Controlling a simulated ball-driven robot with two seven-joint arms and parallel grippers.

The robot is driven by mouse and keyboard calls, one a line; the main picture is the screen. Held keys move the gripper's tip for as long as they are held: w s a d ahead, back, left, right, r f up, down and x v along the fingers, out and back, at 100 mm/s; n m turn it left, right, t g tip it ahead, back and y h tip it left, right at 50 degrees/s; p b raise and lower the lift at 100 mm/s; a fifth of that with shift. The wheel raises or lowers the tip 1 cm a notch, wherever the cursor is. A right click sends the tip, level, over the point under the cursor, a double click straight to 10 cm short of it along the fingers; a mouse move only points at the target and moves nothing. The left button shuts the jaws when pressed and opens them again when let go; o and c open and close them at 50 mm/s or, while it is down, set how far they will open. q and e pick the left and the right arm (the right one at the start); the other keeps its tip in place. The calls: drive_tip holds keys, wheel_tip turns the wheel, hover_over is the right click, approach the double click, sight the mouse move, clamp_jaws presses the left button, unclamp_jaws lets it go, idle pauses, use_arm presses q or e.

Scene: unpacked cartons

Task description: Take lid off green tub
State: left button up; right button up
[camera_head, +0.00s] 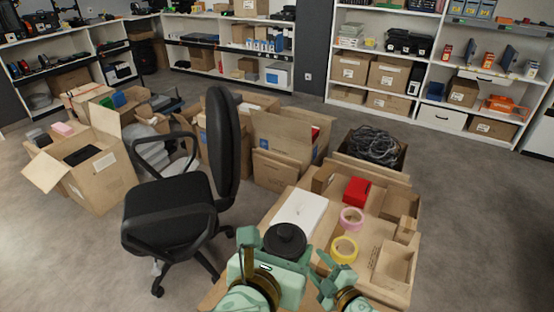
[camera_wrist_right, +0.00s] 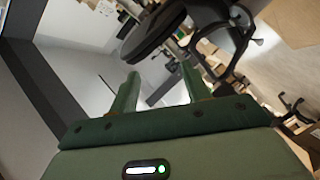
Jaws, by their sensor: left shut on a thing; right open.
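A round black lid-like piece (camera_head: 285,239) is at the front of the table in the head view. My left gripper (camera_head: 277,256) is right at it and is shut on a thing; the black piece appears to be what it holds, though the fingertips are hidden. No green tub can be told apart from my own pale green arms. My right gripper (camera_head: 326,268) is open, just right of the black piece. In the right wrist view the right gripper's two fingers (camera_wrist_right: 160,85) stand apart with nothing between them.
The wooden table (camera_head: 268,229) holds a white flat box (camera_head: 300,212), a red box (camera_head: 357,190), pink tape (camera_head: 351,217), yellow tape (camera_head: 344,249) and small open cartons (camera_head: 393,266). A black chair (camera_head: 165,210) stands close on the left. Floor at right is clear.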

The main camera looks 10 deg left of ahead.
drive_tip(key=w+a+r+n+g+y, duration=0.1)
drive_tip(key=a+r+n+g+y, duration=0.2)
drive_tip(key=a+r+n, duration=0.45)
drive_tip(key=a+r+n+g+y, duration=0.2)
drive_tip(key=r+n+y, duration=0.15)
drive_tip(key=r, duration=0.75)
drive_tip(key=w+a+r+n+g+y, duration=0.1)
drive_tip(key=a+r+n+g+y, duration=0.25)
drive_tip(key=r+n, duration=0.45)
drive_tip(key=s+a+r+n+g+h, duration=0.3)
drive_tip(key=s+r+n+g+h, duration=0.15)
drive_tip(key=s+r+n, duration=0.35)
drive_tip(key=s+a+r+n+g+h, duration=0.35)
drive_tip(key=s+r+n+g, duration=0.2)
drive_tip(key=n, duration=0.45)
wheel_tip(320, 180, up, 3)
drive_tip(key=n+t+h, duration=0.6)
drive_tip(key=n+h, duration=0.1)
drive_tip(key=h, duration=0.5)
hover_over(277, 224)
drive_tip(key=s, duration=0.3)
drive_tip(key=f, duration=1.1)
drive_tip(key=shift+w+d, duration=0.1)
drive_tip(key=shift+d, duration=0.2)
